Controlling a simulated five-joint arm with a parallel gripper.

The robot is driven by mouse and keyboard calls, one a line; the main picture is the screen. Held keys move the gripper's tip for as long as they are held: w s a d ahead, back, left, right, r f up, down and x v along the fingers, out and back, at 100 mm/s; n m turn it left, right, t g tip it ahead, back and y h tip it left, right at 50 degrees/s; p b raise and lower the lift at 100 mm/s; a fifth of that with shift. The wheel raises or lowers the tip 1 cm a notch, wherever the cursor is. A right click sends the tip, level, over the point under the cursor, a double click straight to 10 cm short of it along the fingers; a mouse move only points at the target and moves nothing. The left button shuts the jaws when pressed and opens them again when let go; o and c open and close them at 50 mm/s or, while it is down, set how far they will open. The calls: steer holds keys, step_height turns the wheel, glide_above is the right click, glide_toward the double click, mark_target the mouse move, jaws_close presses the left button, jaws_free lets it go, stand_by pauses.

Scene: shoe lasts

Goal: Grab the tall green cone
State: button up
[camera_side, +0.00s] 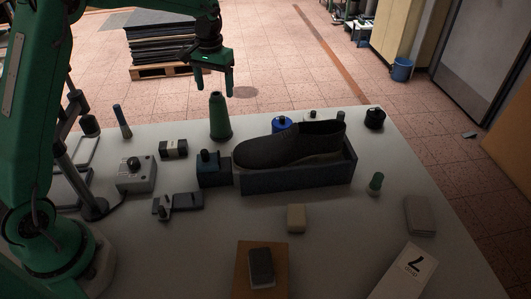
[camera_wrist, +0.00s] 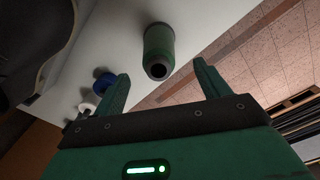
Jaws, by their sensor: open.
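The tall green cone (camera_side: 219,117) stands upright near the far edge of the table in the side view. In the wrist view the cone (camera_wrist: 159,52) shows from above, its dark open top towards me, ahead of and between the lines of my two fingers. My gripper (camera_side: 229,92) hangs above the cone's height and slightly to its right in the side view, pointing down. In the wrist view my gripper (camera_wrist: 162,88) has its fingers spread wide with nothing between them. The fingers appear apart from the cone.
A dark shoe (camera_side: 290,146) sits in a dark blue tray (camera_side: 297,180) right of the cone. A blue spool (camera_side: 282,123) and a dark knobbed block (camera_side: 208,168) are nearby. The table's far edge lies just behind the cone.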

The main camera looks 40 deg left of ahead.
mark_target(218, 107)
steer(key=shift+f, duration=0.1)
steer(key=shift+f, duration=1.2)
steer(key=shift+f, duration=0.15)
steer(key=shift+w+d+f, duration=0.1)
steer(key=shift+w+f, duration=0.05)
steer(key=shift+f, duration=2.3)
steer(key=shift+c, duration=0.4)
steer(key=c, duration=1.1)
steer(key=shift+c, duration=0.2)
steer(key=shift+r, duration=0.1)
